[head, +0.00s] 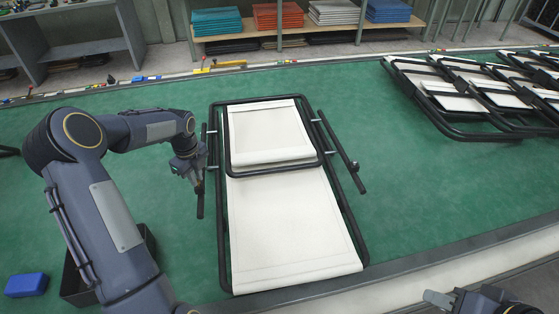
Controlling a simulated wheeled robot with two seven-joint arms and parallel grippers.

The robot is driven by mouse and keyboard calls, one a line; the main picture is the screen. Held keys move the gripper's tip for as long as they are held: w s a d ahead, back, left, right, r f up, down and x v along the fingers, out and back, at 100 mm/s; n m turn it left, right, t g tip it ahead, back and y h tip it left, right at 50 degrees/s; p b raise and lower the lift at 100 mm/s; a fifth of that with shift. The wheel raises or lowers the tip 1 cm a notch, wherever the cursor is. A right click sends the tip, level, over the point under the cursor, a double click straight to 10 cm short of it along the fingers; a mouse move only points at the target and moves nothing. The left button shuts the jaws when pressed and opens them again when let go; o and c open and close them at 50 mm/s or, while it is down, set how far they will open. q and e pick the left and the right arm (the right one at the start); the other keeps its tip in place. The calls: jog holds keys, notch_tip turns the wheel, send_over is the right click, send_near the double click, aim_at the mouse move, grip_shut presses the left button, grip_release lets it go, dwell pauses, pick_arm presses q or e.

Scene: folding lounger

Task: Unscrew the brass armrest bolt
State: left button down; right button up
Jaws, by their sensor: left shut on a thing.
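The folding lounger (285,220) lies on the green bench top, with a black tube frame and cream fabric. Its left armrest (200,200) is a dark bar along the left side, joined to the frame by short light pins. The right armrest (338,148) stands out on the other side with a small dark knob (355,166). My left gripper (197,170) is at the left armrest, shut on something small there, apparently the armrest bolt. The gripper hides the bolt, and no brass colour shows. My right gripper (438,299) is at the bottom right, away from the lounger; its opening is unclear.
Several folded loungers (480,95) are stacked at the back right. A blue block (26,285) and a dark bin (75,283) are at the lower left, the bin partly behind my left arm. A shelf (300,30) with folded fabrics stands behind. The bench right of the lounger is clear.

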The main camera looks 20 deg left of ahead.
pick_arm(q)
jog(key=shift+d+r+p, duration=0.1)
jog(key=shift+r+p, duration=0.2)
jog(key=shift+r, duration=0.4)
jog(key=shift+r+p, duration=1.25)
jog(key=shift+r, duration=0.5)
